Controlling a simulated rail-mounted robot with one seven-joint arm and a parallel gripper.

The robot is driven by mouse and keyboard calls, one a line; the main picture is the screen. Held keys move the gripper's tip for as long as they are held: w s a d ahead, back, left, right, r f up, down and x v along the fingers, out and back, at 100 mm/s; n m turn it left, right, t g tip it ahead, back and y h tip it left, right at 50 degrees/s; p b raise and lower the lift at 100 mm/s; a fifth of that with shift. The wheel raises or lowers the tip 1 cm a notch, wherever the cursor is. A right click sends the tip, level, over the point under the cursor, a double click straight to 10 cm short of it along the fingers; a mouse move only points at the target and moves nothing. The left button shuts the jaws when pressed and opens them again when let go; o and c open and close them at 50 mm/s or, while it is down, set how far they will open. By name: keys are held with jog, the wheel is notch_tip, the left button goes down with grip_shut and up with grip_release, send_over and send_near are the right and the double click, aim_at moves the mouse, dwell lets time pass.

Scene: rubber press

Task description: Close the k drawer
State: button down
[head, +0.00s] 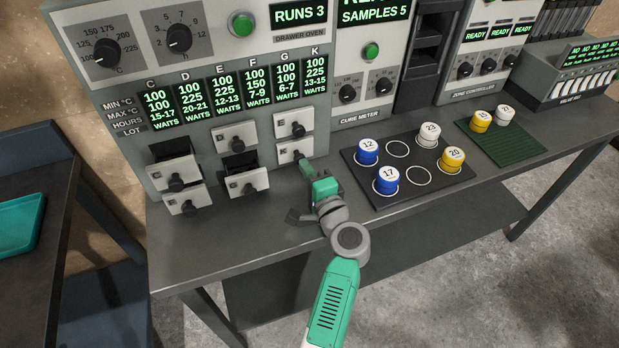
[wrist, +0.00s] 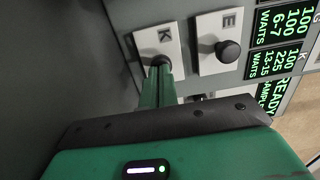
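The K drawer (wrist: 170,37) has a white front with a black knob (wrist: 160,62) in the wrist view. In the head view it is the lower drawer (head: 288,151) of the right-hand column, partly hidden by my gripper. It looks nearly flush with the oven, but I cannot tell how far it stands out. My gripper (head: 304,161) is just in front of it. In the wrist view the green fingers (wrist: 157,82) are together, with their tips at the knob. I cannot tell whether they touch it. Nothing shows held between them.
The E-marked drawer (wrist: 207,54) is beside K in the wrist view. Two other oven drawers, upper left (head: 176,174) and lower middle (head: 247,183), stand open. A black mat (head: 408,188) with blue, white and yellow capped samples lies on the bench to the right.

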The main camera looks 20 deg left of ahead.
jog(key=p+v, duration=0.4)
jog(key=v, duration=1)
